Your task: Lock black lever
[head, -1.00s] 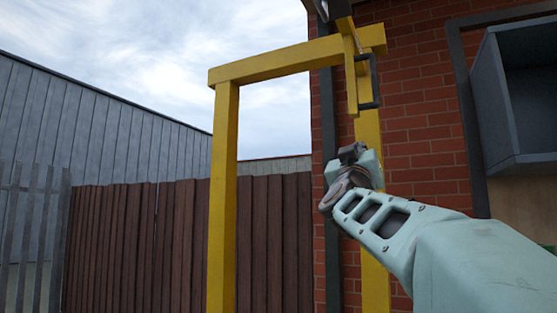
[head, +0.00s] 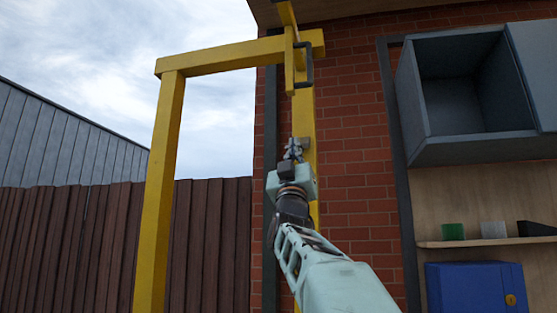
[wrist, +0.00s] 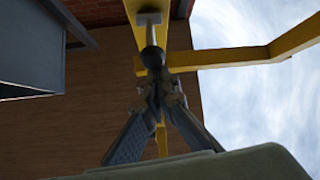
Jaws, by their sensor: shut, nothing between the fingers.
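The black lever (head: 304,66) is a bracket-shaped handle on a short yellow upright near the right end of the yellow frame's top beam (head: 220,55). In the head view my gripper (head: 296,146) is shut and empty, pointing up below the lever with a visible gap. In the wrist view my gripper's fingers (wrist: 157,88) come together below a dark rounded piece (wrist: 152,60) with a pale T-shaped part above it. I cannot tell whether that piece is the lever, or how far it is from the fingertips.
The frame's left post (head: 160,190) stands before a brown fence (head: 90,240). A brick wall (head: 355,150) is behind my arm. To the right are an open grey cabinet (head: 420,110), a shelf (head: 480,243) with small blocks, and a blue box (head: 470,288).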

